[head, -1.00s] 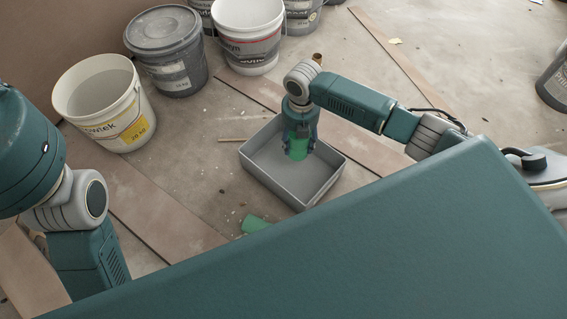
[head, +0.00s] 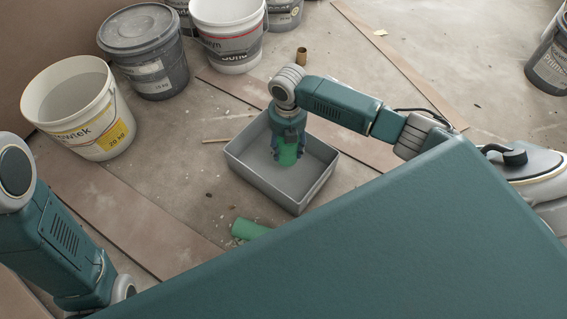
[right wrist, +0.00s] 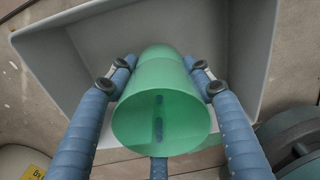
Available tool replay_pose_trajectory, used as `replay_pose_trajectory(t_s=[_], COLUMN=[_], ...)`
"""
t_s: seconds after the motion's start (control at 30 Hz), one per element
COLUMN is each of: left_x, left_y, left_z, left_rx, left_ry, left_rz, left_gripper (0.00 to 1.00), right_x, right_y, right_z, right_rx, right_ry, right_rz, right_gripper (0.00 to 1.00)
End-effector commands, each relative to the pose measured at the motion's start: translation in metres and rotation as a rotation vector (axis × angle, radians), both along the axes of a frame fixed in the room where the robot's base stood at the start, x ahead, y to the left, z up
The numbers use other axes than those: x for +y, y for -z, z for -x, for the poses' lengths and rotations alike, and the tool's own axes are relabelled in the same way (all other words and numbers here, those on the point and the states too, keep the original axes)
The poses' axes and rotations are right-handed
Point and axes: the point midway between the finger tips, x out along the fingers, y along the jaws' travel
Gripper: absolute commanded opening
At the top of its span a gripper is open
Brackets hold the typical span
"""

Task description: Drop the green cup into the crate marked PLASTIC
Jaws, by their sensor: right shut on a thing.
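The green cup (head: 288,153) is in my right gripper (head: 288,150), over the inside of the grey crate (head: 322,184). In the right wrist view the fingers (right wrist: 160,75) press on both sides of the cup (right wrist: 160,115), whose open end faces the camera. The crate wall (right wrist: 250,60) surrounds the cup's far end there. I cannot tell whether the cup touches the crate floor. No readable PLASTIC marking shows on the crate. My left arm is at the lower left; its gripper is out of sight.
A second green cylinder (head: 248,229) lies on the floor in front of the crate. A white bucket (head: 80,105), a dark lidded bucket (head: 147,50) and more buckets stand at the back left. A small brass-coloured piece (head: 301,56) stands behind the crate. Flat planks (head: 130,215) lie around.

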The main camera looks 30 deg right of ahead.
Motion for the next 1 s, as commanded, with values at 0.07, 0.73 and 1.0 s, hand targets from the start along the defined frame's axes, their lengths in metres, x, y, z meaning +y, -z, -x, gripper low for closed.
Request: replay_pose_trajectory(t_s=[0.07, 0.73, 1.0], left_x=[0.0, 0.0, 0.0], left_y=[0.0, 0.0, 0.0], left_z=[0.0, 0.0, 0.0], left_rx=[0.0, 0.001, 0.001], left_ry=[0.0, 0.0, 0.0], left_rz=[0.0, 0.0, 0.0], left_gripper=[0.4, 0.4, 0.4], right_x=[0.0, 0.0, 0.0], right_y=[0.0, -0.048, -0.1], right_z=[0.0, -0.002, -0.001], right_rx=[0.0, -0.006, -0.003], right_ry=[0.0, -0.001, 0.0], right_rz=[0.0, 0.0, 0.001], right_gripper=[0.62, 0.73, 0.73])
